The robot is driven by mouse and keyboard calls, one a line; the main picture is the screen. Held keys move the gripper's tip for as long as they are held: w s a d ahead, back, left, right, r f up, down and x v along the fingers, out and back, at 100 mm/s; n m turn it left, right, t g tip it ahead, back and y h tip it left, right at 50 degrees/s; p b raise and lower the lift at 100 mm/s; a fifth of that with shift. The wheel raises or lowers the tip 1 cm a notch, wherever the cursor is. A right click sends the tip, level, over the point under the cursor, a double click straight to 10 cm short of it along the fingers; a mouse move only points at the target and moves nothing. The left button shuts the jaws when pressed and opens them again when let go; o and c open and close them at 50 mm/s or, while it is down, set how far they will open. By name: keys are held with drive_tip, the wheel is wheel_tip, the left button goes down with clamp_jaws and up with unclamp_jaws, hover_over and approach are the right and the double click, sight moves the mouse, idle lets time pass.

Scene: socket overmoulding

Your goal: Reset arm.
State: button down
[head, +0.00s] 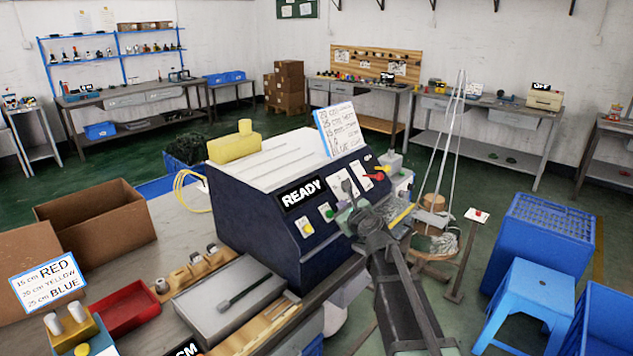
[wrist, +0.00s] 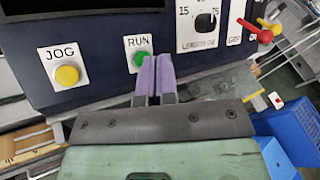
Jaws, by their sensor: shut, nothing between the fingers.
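My gripper (wrist: 155,72) is shut and empty, its two purple fingers side by side in the wrist view. The fingertips are in front of the dark blue machine's panel, just beside the green RUN button (wrist: 140,62). I cannot tell whether they touch it. The yellow JOG button (wrist: 67,76) is to their left, and a dial (wrist: 205,20) and red lever (wrist: 254,31) to their right. In the head view my arm reaches up from the bottom to the machine (head: 255,225), whose sign (head: 300,192) reads READY. The gripper there is partly hidden by the wrist.
Left of the machine, the bench holds a cardboard box (head: 100,220), a red tray (head: 125,308) and a grey block-like case (head: 230,300). A stool (head: 435,252) stands right of the machine. Blue crates (head: 545,240) and a blue stool (head: 535,290) fill the right floor.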

drive_tip(key=s+a+f+n+g, duration=0.1)
drive_tip(key=s+f+n+g, duration=0.4)
drive_tip(key=s+n, duration=0.45)
drive_tip(key=s+a+f+n+g, duration=0.1)
drive_tip(key=s+f+n+g, duration=0.45)
drive_tip(key=s+n, duration=0.4)
drive_tip(key=s+d+f+n+g+h+p, duration=0.1)
drive_tip(key=s+d+n+g+h, duration=0.1)
drive_tip(key=s, duration=0.5)
drive_tip(key=s+d+n+g+h, duration=0.2)
drive_tip(key=s+d+n+g, duration=0.1)
drive_tip(key=s+n, duration=0.3)
drive_tip(key=shift+s+d+f+h+p, duration=0.3)
drive_tip(key=shift+s+d+f+p, duration=0.15)
drive_tip(key=shift+d, duration=0.2)
